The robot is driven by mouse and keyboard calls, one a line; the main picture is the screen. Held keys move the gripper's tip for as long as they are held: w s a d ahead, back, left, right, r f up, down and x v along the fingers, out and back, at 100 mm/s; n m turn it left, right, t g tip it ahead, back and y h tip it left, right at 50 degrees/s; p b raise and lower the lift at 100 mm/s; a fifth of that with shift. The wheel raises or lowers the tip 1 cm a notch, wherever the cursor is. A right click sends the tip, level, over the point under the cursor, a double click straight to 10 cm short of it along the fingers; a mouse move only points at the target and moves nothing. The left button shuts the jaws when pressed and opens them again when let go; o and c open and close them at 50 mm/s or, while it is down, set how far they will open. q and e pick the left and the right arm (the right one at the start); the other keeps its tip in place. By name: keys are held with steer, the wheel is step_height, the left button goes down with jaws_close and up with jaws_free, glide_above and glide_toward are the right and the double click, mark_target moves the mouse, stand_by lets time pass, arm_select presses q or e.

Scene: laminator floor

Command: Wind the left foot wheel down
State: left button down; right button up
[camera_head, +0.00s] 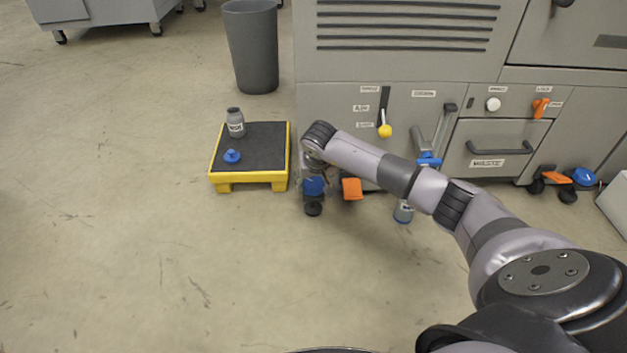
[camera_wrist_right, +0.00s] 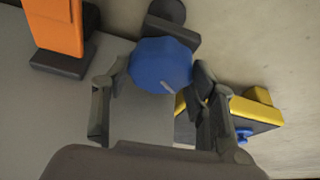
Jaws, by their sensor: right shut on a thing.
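The left foot wheel is a blue, many-sided knob (camera_head: 313,186) low at the front left corner of the grey machine (camera_head: 430,115), above a black caster. In the right wrist view the blue wheel (camera_wrist_right: 160,66) lies between the fingertips of my right gripper (camera_wrist_right: 161,88), which is shut on it. My left gripper is not in view.
An orange pedal (camera_head: 351,188) sits just right of the wheel. A yellow-rimmed black platform (camera_head: 265,140) stands to the left, with a grey bottle (camera_head: 235,123) and a blue knob (camera_head: 232,156) on it. A grey bin (camera_head: 252,48) stands behind. The floor in front is clear.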

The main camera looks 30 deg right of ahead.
steer(key=m+p, duration=0.1)
steer(key=m+h+p, duration=0.1)
steer(key=p, duration=0.1)
steer(key=shift+a+r+m+g, duration=0.1)
steer(key=shift+r+m+g, duration=0.2)
steer(key=shift+g, duration=0.1)
steer(key=shift+f+m+p, duration=0.15)
steer(key=shift+m+p, duration=0.55)
steer(key=shift+m, duration=0.1)
steer(key=shift+f+m+h, duration=0.15)
steer(key=shift+m+h, duration=0.15)
steer(key=o, duration=1.2)
steer(key=shift+c, duration=0.2)
